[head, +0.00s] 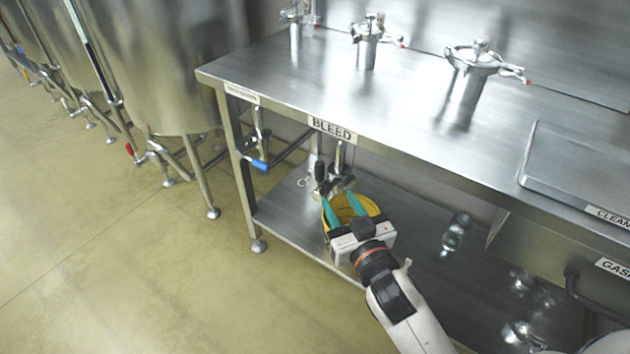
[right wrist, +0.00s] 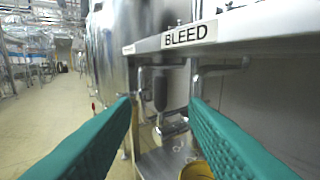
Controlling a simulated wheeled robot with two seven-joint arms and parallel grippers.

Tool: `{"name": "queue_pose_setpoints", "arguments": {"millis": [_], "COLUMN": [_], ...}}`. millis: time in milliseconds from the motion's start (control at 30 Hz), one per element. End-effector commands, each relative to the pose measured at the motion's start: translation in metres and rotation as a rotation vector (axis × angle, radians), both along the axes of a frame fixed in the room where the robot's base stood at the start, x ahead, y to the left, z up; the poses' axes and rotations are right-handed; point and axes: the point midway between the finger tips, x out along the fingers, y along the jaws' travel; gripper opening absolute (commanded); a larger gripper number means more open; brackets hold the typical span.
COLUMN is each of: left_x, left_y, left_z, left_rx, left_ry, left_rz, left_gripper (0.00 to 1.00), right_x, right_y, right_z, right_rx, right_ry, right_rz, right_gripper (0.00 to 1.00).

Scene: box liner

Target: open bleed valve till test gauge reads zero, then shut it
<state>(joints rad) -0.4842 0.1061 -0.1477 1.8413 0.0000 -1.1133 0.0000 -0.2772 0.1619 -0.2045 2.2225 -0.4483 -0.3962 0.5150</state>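A BLEED label (head: 332,129) is on the front edge of the steel bench; it also shows in the right wrist view (right wrist: 190,35). Below it hang pipes and a valve with a black handle (head: 319,171), which appears upright between my fingers in the right wrist view (right wrist: 160,90). My right gripper (head: 342,204) has teal fingers spread apart, with nothing between them. It is just in front of the valve and apart from it. A yellow round-rimmed object (head: 372,206), partly hidden by the gripper, is at the lower shelf. I cannot make out a gauge reading. My left gripper is out of view.
The steel bench top (head: 290,75) carries several clamped fittings. A blue-handled valve (head: 258,163) hangs at the bench's left end. The lower shelf (head: 285,225) holds loose glassy or metal parts to the right. Tanks stand left; floor is open in front.

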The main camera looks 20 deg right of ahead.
Motion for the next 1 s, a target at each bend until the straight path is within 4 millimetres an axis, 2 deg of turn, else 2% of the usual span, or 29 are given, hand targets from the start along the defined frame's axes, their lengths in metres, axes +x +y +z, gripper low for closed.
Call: {"name": "queue_pose_setpoints", "arguments": {"millis": [167, 400, 600, 800, 1000], "left_x": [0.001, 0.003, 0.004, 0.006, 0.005], "left_y": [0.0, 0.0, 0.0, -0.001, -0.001], "left_z": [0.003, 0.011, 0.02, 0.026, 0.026], "left_rx": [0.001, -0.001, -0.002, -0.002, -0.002], "left_ry": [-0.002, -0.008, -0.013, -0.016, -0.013], "left_rz": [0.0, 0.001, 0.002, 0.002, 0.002], "left_gripper": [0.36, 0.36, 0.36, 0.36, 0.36], "right_x": [0.023, 0.072, 0.103, 0.116, 0.117], "right_y": [0.002, 0.005, 0.008, 0.009, 0.009], "right_z": [0.002, 0.001, 0.0, 0.001, 0.0], "right_rx": [-0.003, -0.003, -0.002, -0.001, -0.001], "right_ry": [-0.003, -0.001, 0.001, 0.002, 0.003], "right_rz": [0.0, 0.0, 0.001, 0.001, 0.001], "right_gripper": [0.4, 0.4, 0.4, 0.4, 0.4]}}
